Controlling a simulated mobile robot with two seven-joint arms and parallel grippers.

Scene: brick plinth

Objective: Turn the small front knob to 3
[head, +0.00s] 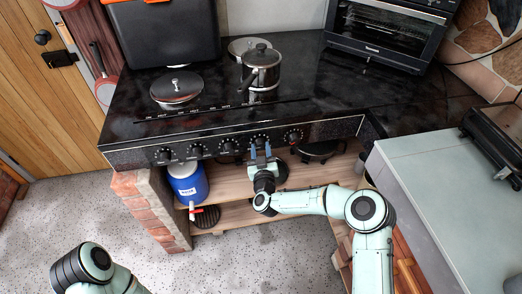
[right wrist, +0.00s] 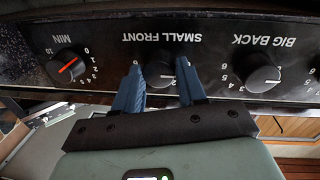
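The black small front knob (right wrist: 159,70) sits on the dark stove panel under its upside-down "SMALL FRONT" label in the right wrist view. In the head view this knob (head: 260,139) is on the front panel, second from the right. My right gripper (right wrist: 160,75) is open, with one blue finger on each side of the knob. Slim gaps seem to remain between fingers and knob; contact is not clear. The fingers hide much of the dial numbers, and I cannot read the knob's setting. In the head view the right gripper (head: 260,152) points up at the panel.
The MIN knob (right wrist: 68,66) and the big back knob (right wrist: 263,73) flank it. A pot (head: 262,70) and a lidded pan (head: 176,88) stand on the stove top (head: 215,95). A blue jug (head: 188,185) is on the shelf below. A grey counter (head: 440,190) is at right.

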